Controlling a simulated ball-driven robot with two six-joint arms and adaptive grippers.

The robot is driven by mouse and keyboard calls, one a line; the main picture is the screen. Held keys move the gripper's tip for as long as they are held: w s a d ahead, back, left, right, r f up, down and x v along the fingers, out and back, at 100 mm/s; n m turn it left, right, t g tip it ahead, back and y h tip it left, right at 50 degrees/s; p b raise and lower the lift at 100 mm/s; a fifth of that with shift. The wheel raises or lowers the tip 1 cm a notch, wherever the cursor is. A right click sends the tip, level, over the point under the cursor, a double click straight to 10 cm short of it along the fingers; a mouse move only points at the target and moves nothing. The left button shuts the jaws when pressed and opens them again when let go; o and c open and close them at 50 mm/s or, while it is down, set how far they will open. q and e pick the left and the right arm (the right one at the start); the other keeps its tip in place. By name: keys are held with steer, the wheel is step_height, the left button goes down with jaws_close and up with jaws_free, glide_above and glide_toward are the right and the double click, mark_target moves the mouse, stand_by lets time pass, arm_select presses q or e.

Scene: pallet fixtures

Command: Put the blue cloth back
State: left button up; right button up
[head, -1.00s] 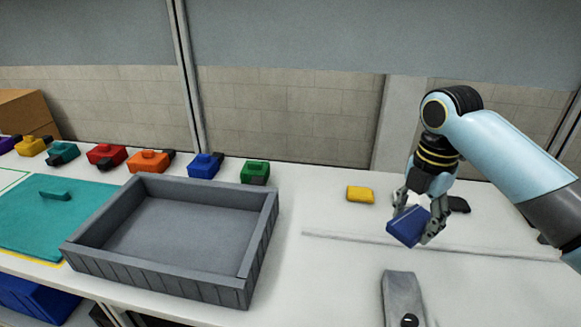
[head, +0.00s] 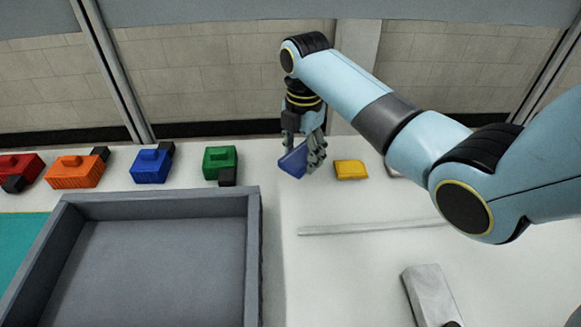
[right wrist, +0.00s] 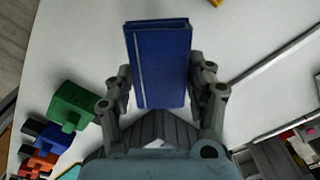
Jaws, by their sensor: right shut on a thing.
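The blue cloth (head: 293,162) is a folded, dark blue block in my right gripper (head: 305,158). In the head view it hangs tilted just above the white table, left of a yellow folded cloth (head: 351,169) and right of a green block-like item (head: 220,162). In the right wrist view the blue cloth (right wrist: 158,62) sits between the two fingers of my right gripper (right wrist: 160,90), which are shut on it. I cannot tell whether its lower edge touches the table. My left gripper is not in view.
A grey open tray (head: 256,250) stands front left and looks empty. Blue (head: 151,164), orange (head: 76,170) and red (head: 20,168) block-like items line the back. A thin raised strip (head: 370,228) crosses the table. A grey object (head: 430,295) lies front right.

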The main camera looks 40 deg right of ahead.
mark_target(292, 154)
steer(key=shift+w+a+f, duration=0.65)
steer(key=shift+w, duration=0.15)
steer(key=shift+f, duration=2.05)
steer(key=o, duration=1.1)
steer(key=shift+f, duration=0.1)
step_height(292, 154, up, 12)
steer(key=shift+r, duration=0.15)
